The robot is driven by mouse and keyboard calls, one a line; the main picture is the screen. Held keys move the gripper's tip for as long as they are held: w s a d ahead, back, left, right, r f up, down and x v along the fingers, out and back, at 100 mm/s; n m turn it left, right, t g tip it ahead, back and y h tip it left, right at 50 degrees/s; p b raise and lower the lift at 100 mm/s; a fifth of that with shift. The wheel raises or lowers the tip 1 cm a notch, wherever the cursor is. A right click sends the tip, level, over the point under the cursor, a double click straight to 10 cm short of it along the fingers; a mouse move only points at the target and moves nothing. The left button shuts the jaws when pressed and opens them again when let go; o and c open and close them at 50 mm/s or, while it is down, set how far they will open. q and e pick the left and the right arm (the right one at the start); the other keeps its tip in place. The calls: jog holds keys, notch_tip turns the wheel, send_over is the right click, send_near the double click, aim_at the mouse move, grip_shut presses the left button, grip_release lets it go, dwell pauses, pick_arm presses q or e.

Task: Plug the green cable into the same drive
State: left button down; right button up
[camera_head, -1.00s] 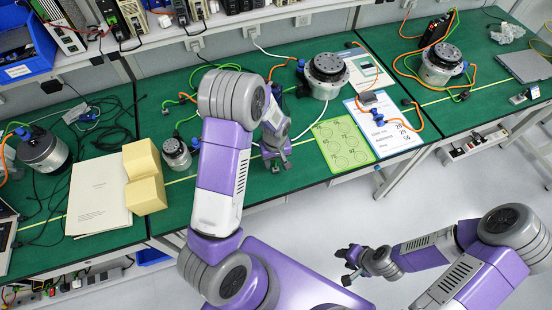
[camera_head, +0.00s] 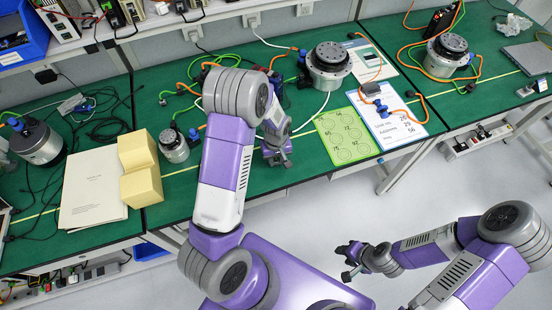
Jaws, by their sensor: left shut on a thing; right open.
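A green cable (camera_head: 222,57) runs along the back of the middle table and passes behind my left arm. My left gripper (camera_head: 277,157) is over the front part of this table, left of the green sheet, pointing down. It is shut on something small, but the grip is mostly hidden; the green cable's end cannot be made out. A dark drive-like box (camera_head: 277,88) shows partly behind my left wrist. A large silver actuator (camera_head: 328,70) stands to its right, with orange and green cables near it. My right gripper (camera_head: 347,262) is open and empty, over the floor in front of the table.
A small actuator (camera_head: 173,146) and yellow blocks (camera_head: 140,168) stand left of my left arm. A green sheet (camera_head: 346,137) and a white sheet (camera_head: 392,120) lie to the right. A shelf with drives (camera_head: 120,14) runs above the back edge.

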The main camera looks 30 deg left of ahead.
pick_arm(q)
jog(key=shift+r, duration=0.15)
jog(key=shift+r+p, duration=1.95)
jog(key=shift+r, duration=0.4)
jog(key=shift+d, duration=0.1)
